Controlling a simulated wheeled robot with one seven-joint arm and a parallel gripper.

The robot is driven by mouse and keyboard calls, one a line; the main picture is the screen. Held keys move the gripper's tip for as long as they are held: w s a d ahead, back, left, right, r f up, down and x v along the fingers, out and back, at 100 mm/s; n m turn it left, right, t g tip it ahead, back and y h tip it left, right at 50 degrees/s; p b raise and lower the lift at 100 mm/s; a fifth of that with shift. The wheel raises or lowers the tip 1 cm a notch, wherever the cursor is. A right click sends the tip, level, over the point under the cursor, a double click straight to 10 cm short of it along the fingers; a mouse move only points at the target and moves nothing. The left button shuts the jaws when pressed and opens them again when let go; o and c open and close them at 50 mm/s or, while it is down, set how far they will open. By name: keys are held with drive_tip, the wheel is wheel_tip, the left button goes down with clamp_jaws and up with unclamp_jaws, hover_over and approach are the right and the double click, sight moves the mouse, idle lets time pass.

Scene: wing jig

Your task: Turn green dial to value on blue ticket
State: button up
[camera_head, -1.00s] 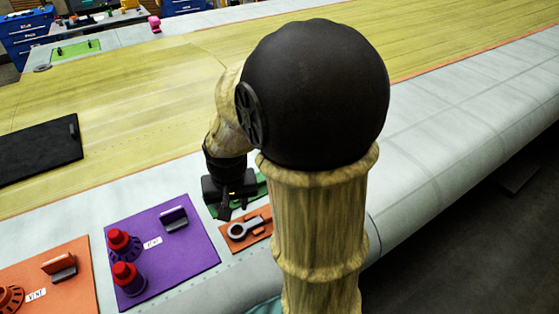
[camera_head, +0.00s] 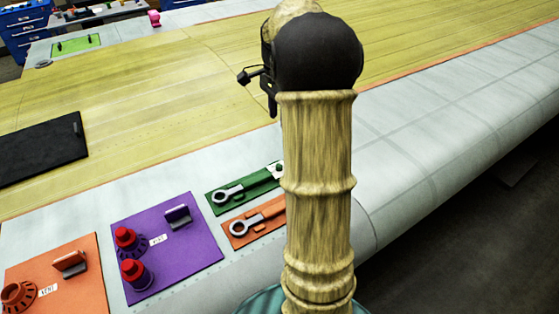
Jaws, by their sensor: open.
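I see no green dial that I can make out and no blue ticket. A green board (camera_head: 212,208) on the wing's pale edge carries a grey ring-ended wrench (camera_head: 228,195), partly hidden by my arm. A second, far green mat (camera_head: 62,50) lies at the top left, with small dark items on it too small to tell. My gripper (camera_head: 257,90) is open, with its dark fingers spread and nothing seen between them. It is raised over the yellow wing skin, apart from the boards.
An orange board (camera_head: 250,238) with another ring-ended wrench lies in front of the green one. A purple board (camera_head: 185,255) holds two red-topped knobs, a bracket and a white label. Another orange board (camera_head: 80,285) lies left. A black mat (camera_head: 40,155) lies behind. The central yellow skin is clear.

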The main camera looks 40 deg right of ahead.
drive_tip(key=shift+f, duration=0.1)
wheel_tip(320, 180, down, 17)
drive_tip(key=p, duration=0.3)
drive_tip(key=shift+f+p, duration=0.1)
drive_tip(key=shift+p, duration=0.2)
clamp_jaws()
